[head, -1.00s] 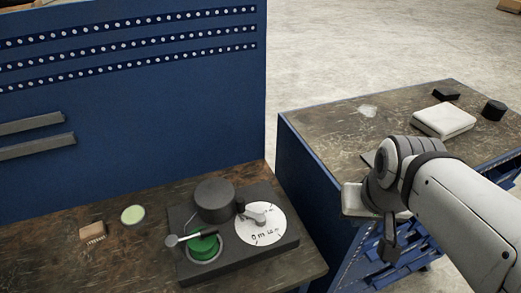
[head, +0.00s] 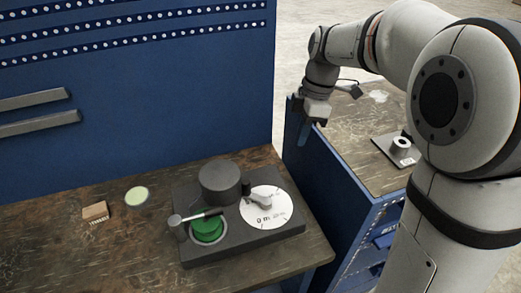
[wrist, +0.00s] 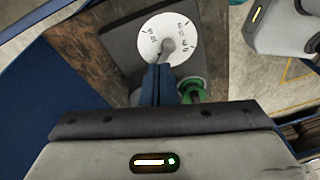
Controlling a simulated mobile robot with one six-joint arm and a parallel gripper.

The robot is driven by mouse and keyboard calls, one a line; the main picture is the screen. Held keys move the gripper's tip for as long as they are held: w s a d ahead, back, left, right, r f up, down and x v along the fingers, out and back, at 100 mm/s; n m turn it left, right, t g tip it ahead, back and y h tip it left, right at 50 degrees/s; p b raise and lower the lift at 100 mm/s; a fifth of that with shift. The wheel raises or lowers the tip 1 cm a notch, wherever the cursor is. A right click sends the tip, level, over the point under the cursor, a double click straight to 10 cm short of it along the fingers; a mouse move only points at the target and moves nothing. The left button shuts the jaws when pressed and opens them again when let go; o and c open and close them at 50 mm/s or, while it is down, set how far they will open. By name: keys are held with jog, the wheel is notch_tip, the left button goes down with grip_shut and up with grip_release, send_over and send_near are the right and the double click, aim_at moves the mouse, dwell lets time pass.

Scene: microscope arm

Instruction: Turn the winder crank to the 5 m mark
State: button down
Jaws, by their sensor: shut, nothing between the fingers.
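The winder's dark base (head: 277,237) lies on the brown bench at the lower centre. A green spool (head: 208,228) is set in it, with a crank (head: 196,216) across the spool, its knob end to the left. A round white dial (head: 257,220) with a grey pointer (head: 262,201) is on the right of the base; its marks are too small to read surely. The dial also shows in the wrist view (wrist: 150,42). My gripper (head: 304,132) is shut and empty, pointing down, above and behind the winder, to its right. In the wrist view its blue fingers partly cover the winder.
A black drum (head: 220,182) stands on the base behind the spool. A small tan block (head: 96,212) and a pale green disc (head: 137,197) lie left. A blue panel (head: 140,110) rises behind. A second bench (head: 355,150) at right holds a dark plate with a grey cylinder (head: 401,145).

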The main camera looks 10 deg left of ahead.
jog(key=w+a+f+n+g+b, duration=0.1)
jog(key=w+a+f+n+g, duration=0.1)
jog(key=w+a+f+n, duration=0.55)
jog(key=s+f, duration=0.1)
jog(key=f, duration=0.1)
jog(key=s+a+f+n, duration=0.1)
jog(key=f, duration=0.1)
jog(key=s+a+f+n+p, duration=0.1)
jog(key=s+f, duration=0.1)
jog(key=shift+f, duration=0.4)
jog(key=s, duration=0.1)
jog(key=s+a, duration=0.1)
jog(key=s, duration=0.1)
jog(key=shift+a+f+p, duration=0.3)
jog(key=shift+a+p, duration=0.05)
jog(key=shift+p, duration=0.05)
jog(key=shift+s+a+f, duration=0.1)
jog(key=shift+s+a, duration=0.1)
jog(key=shift+s, duration=0.1)
jog(key=shift+s+a, duration=0.1)
